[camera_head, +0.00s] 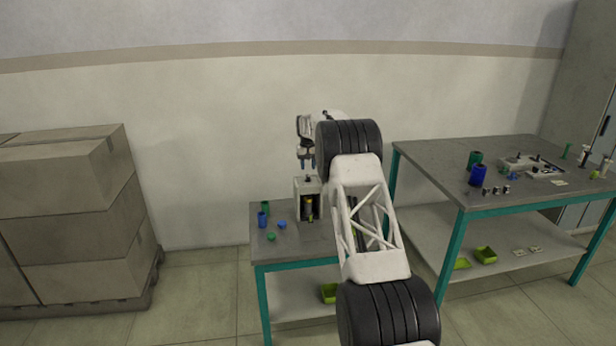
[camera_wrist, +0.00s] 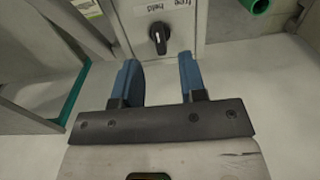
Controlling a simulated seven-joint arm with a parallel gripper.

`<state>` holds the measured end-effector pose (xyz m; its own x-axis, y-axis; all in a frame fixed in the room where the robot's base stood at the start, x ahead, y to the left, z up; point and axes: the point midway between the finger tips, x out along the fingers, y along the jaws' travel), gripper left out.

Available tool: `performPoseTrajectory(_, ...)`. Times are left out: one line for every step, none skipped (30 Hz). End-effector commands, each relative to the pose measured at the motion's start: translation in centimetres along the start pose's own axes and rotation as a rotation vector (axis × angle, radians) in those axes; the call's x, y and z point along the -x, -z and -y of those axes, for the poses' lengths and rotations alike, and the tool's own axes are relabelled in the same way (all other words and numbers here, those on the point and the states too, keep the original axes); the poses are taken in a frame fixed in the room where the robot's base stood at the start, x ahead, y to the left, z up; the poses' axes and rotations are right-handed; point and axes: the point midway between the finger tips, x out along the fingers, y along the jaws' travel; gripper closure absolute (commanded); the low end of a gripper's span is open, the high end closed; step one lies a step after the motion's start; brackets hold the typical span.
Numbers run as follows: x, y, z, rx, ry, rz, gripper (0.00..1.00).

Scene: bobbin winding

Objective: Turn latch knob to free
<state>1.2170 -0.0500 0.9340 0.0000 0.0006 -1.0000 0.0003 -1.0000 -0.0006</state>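The latch knob (camera_wrist: 159,36) is a black knob on the pale face of a machine, at the top middle of the wrist view. A label (camera_wrist: 172,3) above it reads "free" and "held", upside down in this view. The white ridge on the knob runs roughly up and down in the picture. My gripper (camera_wrist: 160,65) has two blue fingers, apart with nothing between them, just short of the knob and not touching it. In the head view the machine (camera_head: 307,200) stands on the small table and my gripper (camera_head: 307,163) hangs above it.
The small grey table (camera_head: 290,250) carries green and blue spools (camera_head: 263,219) left of the machine. A larger table (camera_head: 420,165) at the right holds more spools and parts. Stacked boxes (camera_head: 60,210) stand at the left. A green cylinder (camera_wrist: 257,5) shows at the wrist view's top right.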

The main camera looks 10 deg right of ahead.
Motion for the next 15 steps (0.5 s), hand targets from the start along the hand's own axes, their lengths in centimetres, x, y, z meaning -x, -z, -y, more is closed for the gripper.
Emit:
performPoseTrajectory(-0.7,0.0,0.0,0.0,0.0,0.001,0.62)
performPoseTrajectory(-1.0,0.0,0.0,0.0,0.0,0.001,0.62)
performPoseTrajectory(-1.5,0.0,0.0,0.0,0.0,0.001,0.62)
performPoseTrajectory(-1.9,0.0,0.0,0.0,0.0,0.001,0.62)
performPoseTrajectory(-2.2,0.0,0.0,0.0,0.001,0.001,0.62)
performPoseTrajectory(-2.7,0.0,0.0,0.0,0.001,0.0,0.62)
performPoseTrajectory(-3.1,0.0,0.0,0.0,0.001,0.001,0.62)
performPoseTrajectory(-3.5,0.0,0.0,0.0,0.001,0.001,0.62)
performPoseTrajectory(-3.8,0.0,0.0,0.0,0.001,0.001,0.62)
performPoseTrajectory(-4.1,0.0,0.0,0.001,0.001,0.001,0.62)
performPoseTrajectory(-4.3,0.0,0.0,0.001,0.001,0.001,0.62)
performPoseTrajectory(-4.5,0.0,0.0,0.001,0.001,0.0,0.62)
performPoseTrajectory(-4.6,0.0,0.0,0.001,0.001,-0.001,0.62)
performPoseTrajectory(-4.7,0.0,0.0,0.001,0.001,-0.001,0.62)
performPoseTrajectory(-4.9,0.0,0.0,0.001,0.001,-0.002,0.62)
